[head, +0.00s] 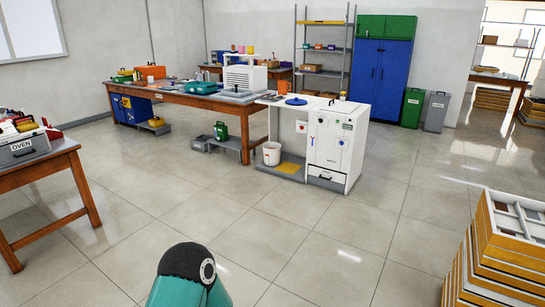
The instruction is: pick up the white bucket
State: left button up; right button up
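The white bucket (271,154) stands upright on a low grey platform under the white bench, left of the white cabinet. It is across the room from me, and nothing is gripping it. Part of my own arm, teal with a black joint, shows at the bottom centre. Neither gripper is in view.
A long wooden workbench (215,102) stands behind left. Stacked trays (490,250) are at right, a wooden table (60,185) at left. The tiled floor between is clear.

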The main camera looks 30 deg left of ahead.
aim_at(271, 151)
jog(key=u, duration=0.1)
jog(key=i, duration=0.45)
jog(key=u, duration=0.55)
jog(key=i, duration=1.5)
jog(key=u, duration=0.8)
jog(key=i, duration=1.7)
jog(key=u, duration=0.3)
jog(key=i, duration=1.65)
jog(key=z, duration=0.45)
jog(key=i, duration=1.75)
jog(key=z, duration=0.65)
jog(key=i, duration=1.15)
jog(key=z, duration=0.3)
